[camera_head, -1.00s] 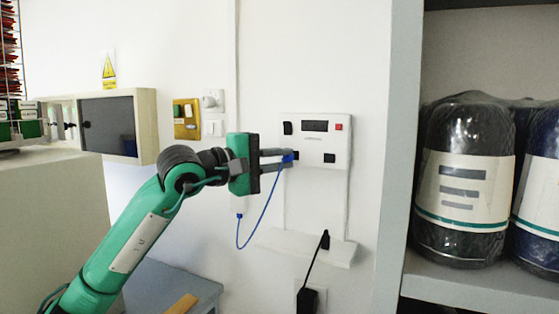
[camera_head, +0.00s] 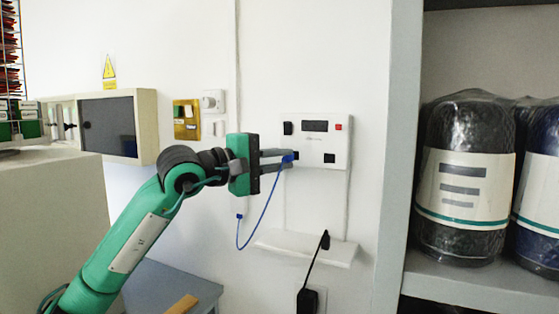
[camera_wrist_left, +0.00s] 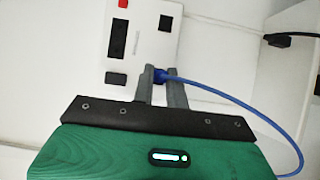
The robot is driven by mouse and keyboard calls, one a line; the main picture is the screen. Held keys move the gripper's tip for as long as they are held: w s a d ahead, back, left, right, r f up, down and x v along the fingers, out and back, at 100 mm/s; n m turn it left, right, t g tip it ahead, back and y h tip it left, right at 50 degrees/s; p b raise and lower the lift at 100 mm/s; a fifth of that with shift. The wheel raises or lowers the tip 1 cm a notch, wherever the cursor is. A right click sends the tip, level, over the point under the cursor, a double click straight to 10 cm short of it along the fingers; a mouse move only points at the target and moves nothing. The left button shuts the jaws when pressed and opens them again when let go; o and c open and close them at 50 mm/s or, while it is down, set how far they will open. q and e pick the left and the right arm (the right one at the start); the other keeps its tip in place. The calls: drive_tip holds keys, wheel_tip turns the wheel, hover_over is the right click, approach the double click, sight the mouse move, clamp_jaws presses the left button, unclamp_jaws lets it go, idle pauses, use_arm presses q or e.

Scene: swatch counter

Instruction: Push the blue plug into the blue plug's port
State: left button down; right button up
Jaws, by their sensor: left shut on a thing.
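A white panel box (camera_head: 310,147) hangs on the wall with dark ports, a dark display (camera_head: 315,126) and a red switch (camera_head: 338,127). My left gripper (camera_head: 284,158) is shut on the blue plug (camera_head: 289,158) at the box's lower left. The plug also shows between the fingers in the left wrist view (camera_wrist_left: 159,75), its front end against or very close to the box face. The port at its tip is hidden by the plug and fingers, so I cannot tell how deep it sits. My right gripper is not in view.
A blue cable (camera_head: 258,222) loops down from the plug. Below the box is a white ledge (camera_head: 300,249) with a black plug and cord (camera_head: 323,243). A grey shelf (camera_head: 470,285) with wrapped rolls stands at the right. The wall around the box is mostly clear.

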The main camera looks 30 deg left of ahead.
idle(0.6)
use_arm(q)
drive_tip(key=shift+w, duration=0.5)
drive_tip(key=c, duration=1.3)
unclamp_jaws()
